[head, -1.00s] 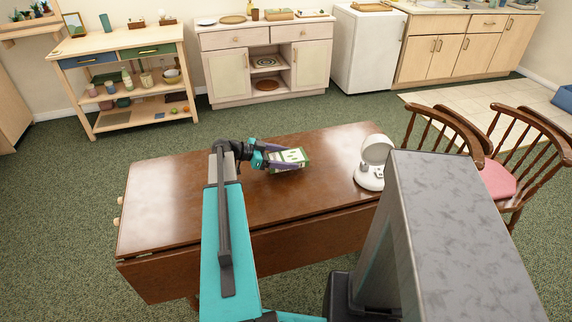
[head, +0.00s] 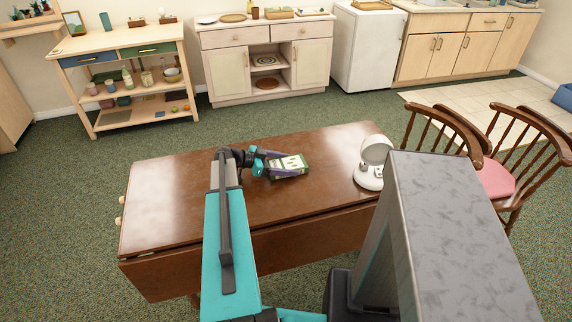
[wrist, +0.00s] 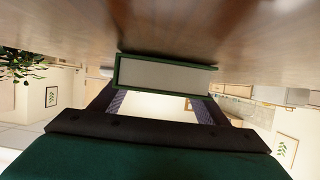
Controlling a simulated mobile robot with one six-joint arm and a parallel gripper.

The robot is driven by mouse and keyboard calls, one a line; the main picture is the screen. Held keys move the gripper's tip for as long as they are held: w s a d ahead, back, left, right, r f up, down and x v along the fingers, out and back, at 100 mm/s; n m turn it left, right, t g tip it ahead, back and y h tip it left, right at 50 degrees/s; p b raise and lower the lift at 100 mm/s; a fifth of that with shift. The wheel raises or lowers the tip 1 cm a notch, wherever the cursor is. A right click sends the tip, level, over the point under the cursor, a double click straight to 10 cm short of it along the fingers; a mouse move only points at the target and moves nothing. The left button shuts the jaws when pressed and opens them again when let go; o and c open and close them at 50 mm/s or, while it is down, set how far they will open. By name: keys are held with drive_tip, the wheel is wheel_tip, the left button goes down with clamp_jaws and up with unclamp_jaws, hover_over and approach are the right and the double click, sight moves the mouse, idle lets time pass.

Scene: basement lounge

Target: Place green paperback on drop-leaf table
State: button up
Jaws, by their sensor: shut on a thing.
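The green paperback (head: 289,165) has a green and white cover and is between the fingers of my gripper (head: 284,166) over the drop-leaf table (head: 180,200). In the wrist view the paperback (wrist: 165,74) shows its pale page edge and green covers, with a gripper finger on each side. The brown tabletop (wrist: 60,25) is right next to it in that view. The paperback is very close to the tabletop; I cannot tell for sure whether it touches.
A white round appliance (head: 372,162) stands on the table's right part, to the right of the paperback. Wooden chairs (head: 500,165) stand at the right. The table's left part is clear. A shelf unit (head: 130,80) and cabinets (head: 265,60) stand along the back wall.

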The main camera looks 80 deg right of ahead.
drive_tip(key=o, duration=1.1)
drive_tip(key=shift+o, duration=0.2)
drive_tip(key=b+v, duration=0.3)
drive_tip(key=v, duration=0.7)
drive_tip(key=shift+w+a, duration=0.15)
drive_tip(key=shift+w, duration=0.15)
drive_tip(key=shift+w+a+r, duration=0.3)
drive_tip(key=shift+w+r, duration=0.05)
drive_tip(key=shift+w, duration=0.2)
drive_tip(key=shift+r, duration=0.15)
